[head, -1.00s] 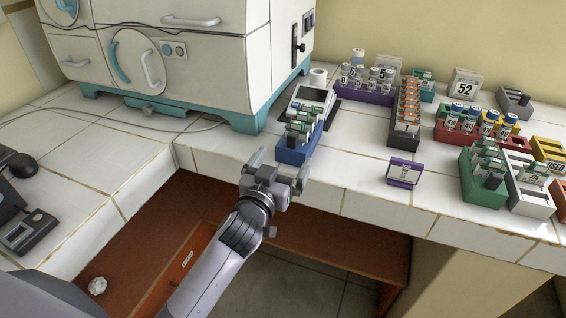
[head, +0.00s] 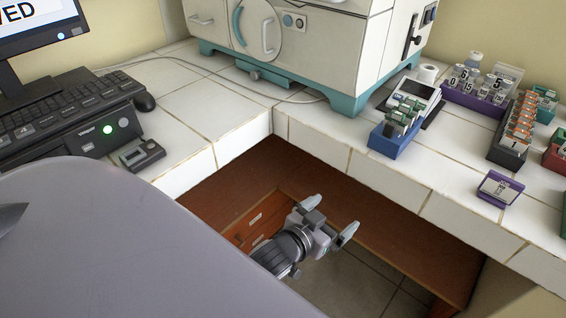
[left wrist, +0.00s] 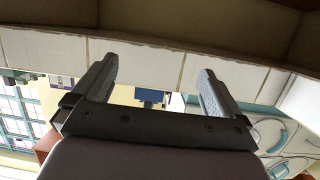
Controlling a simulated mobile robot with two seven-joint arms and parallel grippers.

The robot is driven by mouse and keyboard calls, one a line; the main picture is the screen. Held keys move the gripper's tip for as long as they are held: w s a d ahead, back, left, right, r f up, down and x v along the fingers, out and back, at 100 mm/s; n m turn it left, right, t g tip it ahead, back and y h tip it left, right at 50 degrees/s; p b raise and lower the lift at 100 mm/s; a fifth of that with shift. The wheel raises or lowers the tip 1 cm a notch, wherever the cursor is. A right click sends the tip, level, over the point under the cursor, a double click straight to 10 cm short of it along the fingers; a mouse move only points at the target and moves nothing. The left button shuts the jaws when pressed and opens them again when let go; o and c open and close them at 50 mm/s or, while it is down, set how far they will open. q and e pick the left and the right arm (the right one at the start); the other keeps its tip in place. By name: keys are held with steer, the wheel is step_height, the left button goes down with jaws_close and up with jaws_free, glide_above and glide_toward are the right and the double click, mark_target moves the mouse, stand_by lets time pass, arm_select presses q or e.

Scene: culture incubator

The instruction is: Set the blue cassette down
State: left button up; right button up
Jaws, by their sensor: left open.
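The blue cassette (head: 390,143) stands upright on the white tiled counter (head: 345,137), near its front edge, with several green-and-white pieces in it. My left gripper (head: 330,217) is open and empty. It is apart from the cassette, in front of the counter edge and over the open floor space. In the left wrist view, the two open fingers (left wrist: 155,72) have nothing between them. A small blue patch (left wrist: 150,95) shows beyond them and looks like the cassette. My right gripper is not in view.
A small grey device (head: 415,97) stands just behind the cassette, beside the white incubator (head: 330,45). A purple sign (head: 499,188) and an orange-and-dark rack (head: 508,150) are to the right. A keyboard (head: 60,110) is at left. The counter front is bare left of the cassette.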

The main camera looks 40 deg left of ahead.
arm_select(q)
steer(key=s+f+g, duration=0.2)
steer(key=s+f, duration=0.3)
steer(key=s, duration=0.3)
steer(key=s+a+f+m+g+h, duration=0.1)
steer(key=s+f+g, duration=0.1)
steer(key=s+f, duration=0.3)
steer(key=s, duration=0.3)
steer(key=shift+s, duration=0.25)
steer(key=shift+a, duration=0.1)
step_height(320, 180, up, 4)
steer(key=p, duration=0.3)
steer(key=shift+f+p, duration=0.2)
steer(key=shift+p, duration=0.1)
